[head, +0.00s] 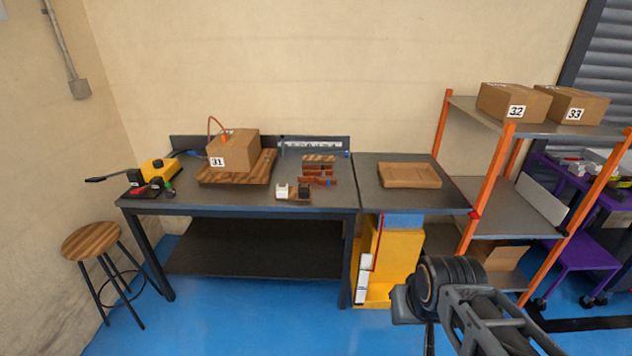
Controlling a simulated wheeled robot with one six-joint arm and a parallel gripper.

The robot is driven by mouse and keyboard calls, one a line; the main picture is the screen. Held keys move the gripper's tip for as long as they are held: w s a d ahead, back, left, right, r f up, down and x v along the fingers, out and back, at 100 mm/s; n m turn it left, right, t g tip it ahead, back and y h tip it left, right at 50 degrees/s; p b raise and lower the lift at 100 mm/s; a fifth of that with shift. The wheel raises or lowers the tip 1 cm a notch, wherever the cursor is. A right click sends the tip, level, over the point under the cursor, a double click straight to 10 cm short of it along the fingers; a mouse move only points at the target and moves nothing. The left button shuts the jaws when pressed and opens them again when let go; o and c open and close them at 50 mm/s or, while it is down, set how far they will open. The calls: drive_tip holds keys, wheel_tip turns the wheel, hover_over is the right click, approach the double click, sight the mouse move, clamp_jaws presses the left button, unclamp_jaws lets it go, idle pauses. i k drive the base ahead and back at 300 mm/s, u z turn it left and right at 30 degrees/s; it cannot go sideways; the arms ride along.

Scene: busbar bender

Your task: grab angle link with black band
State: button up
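Several small reddish-brown copper-like pieces (318,170) lie in short rows on the right part of the dark workbench (235,202). They are too small here to tell which is an angle link or which carries a black band. Part of my arm shows at the bottom right, in front of the bench and away from these pieces. My gripper's fingers do not show.
A box marked 31 (233,150) stands on a wooden board left of the pieces. A small tray (294,199) with white and dark blocks lies in front. An empty-looking wooden tray (409,176) lies on the right-hand table. An orange shelf rack (487,175) stands right. A stool (92,241) stands left.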

sight(322, 167)
drive_tip(key=u, duration=0.45)
drive_tip(key=i, duration=2.25)
drive_tip(key=z, duration=0.05)
